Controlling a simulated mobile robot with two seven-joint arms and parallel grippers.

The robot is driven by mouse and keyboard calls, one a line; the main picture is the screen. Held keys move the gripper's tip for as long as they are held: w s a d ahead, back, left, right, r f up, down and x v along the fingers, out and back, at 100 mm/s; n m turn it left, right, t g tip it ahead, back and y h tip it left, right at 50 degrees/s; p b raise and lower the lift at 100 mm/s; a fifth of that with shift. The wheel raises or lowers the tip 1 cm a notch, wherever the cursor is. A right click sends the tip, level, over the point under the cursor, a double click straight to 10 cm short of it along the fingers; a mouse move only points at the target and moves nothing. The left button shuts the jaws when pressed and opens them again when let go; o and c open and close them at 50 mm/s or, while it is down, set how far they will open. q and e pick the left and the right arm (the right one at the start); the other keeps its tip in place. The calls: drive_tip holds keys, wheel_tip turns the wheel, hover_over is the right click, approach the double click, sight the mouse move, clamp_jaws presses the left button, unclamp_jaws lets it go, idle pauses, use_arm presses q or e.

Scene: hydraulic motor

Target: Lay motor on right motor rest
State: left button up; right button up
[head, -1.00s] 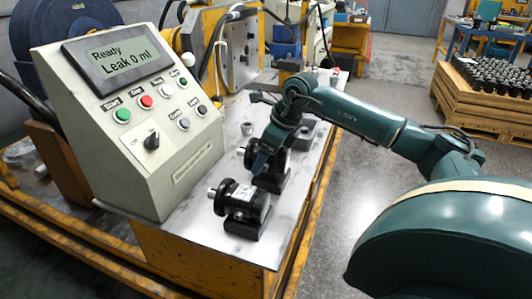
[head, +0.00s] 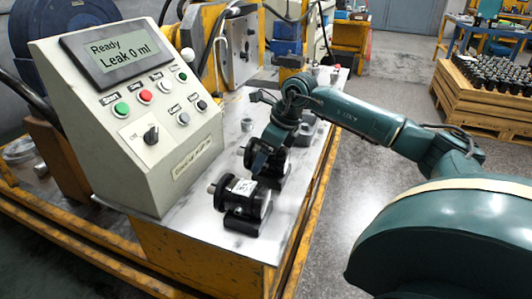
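Two black motors with short metal shafts pointing left are on the metal bench top. The nearer motor (head: 240,195) lies on a black rest (head: 242,222), with no gripper at it. The farther motor (head: 247,152) is just behind it, at a black rest (head: 272,178). My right gripper (head: 257,163) points down at the farther motor and hides much of it. I cannot tell whether its fingers are closed around the motor, nor whether this motor touches its rest. My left gripper is not in view.
A control console (head: 130,120) reading "Ready, Leak 0 ml" stands left of the motors. A small metal part (head: 247,125) stands behind them on the bench top (head: 185,228). A yellow rail (head: 300,235) runs along the bench's right side. A crate (head: 490,95) of dark parts stands far right.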

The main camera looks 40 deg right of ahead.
idle(0.8)
drive_tip(key=o, duration=1.7)
drive_tip(key=shift+s+f, duration=0.1)
drive_tip(key=shift+f, duration=0.2)
drive_tip(key=shift+r, duration=0.1)
